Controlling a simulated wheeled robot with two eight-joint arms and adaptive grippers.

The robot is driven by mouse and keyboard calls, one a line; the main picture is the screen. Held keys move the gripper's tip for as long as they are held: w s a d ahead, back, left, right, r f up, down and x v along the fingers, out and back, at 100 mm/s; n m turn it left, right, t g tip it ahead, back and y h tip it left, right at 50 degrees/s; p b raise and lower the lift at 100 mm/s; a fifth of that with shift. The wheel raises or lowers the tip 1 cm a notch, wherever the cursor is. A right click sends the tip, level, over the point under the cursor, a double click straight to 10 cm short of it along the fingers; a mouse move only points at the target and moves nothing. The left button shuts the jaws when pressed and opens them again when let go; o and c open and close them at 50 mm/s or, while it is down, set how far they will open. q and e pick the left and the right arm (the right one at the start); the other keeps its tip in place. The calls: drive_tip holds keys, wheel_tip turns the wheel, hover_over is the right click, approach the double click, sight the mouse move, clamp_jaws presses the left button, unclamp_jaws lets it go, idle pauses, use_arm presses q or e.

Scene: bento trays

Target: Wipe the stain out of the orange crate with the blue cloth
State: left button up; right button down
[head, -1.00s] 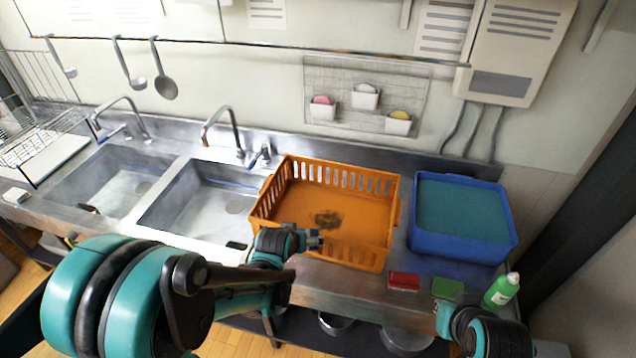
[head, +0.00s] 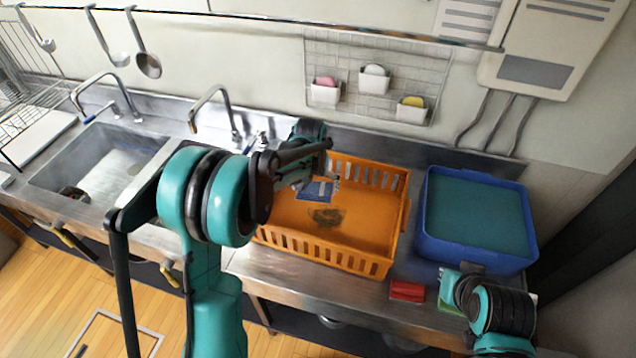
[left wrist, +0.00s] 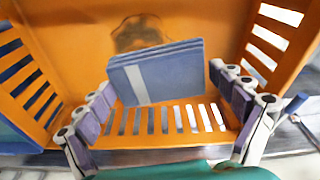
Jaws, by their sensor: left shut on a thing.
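The orange crate (head: 375,228) stands on the steel counter, with a dark brownish stain (head: 326,216) on its floor. My left gripper (head: 322,178) is inside the crate, near its back left, shut on the folded blue cloth (head: 314,190). The cloth is just behind the stain. In the left wrist view the cloth (left wrist: 160,72) spans between the fingers and the stain (left wrist: 138,32) shows beyond it. I cannot tell whether the cloth touches the crate floor. My right gripper (head: 455,285) is at the counter's front right; its fingers are unclear.
A blue bin (head: 432,235) with a teal inside stands right of the crate. A red block (head: 407,291) lies before it, near a partly hidden green block (head: 452,306). Sinks and taps (head: 215,110) are left. A wire rack (head: 345,50) hangs behind.

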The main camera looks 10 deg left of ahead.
use_arm(q)
drive_tip(key=shift+f, duration=0.7)
drive_tip(key=shift+w+f+b, duration=0.1)
drive_tip(key=shift+f+b, duration=0.5)
drive_tip(key=shift+f, duration=0.05)
wheel_tip(320, 180, down, 4)
drive_tip(key=shift+r+b, duration=0.25)
drive_tip(key=shift+b, duration=0.85)
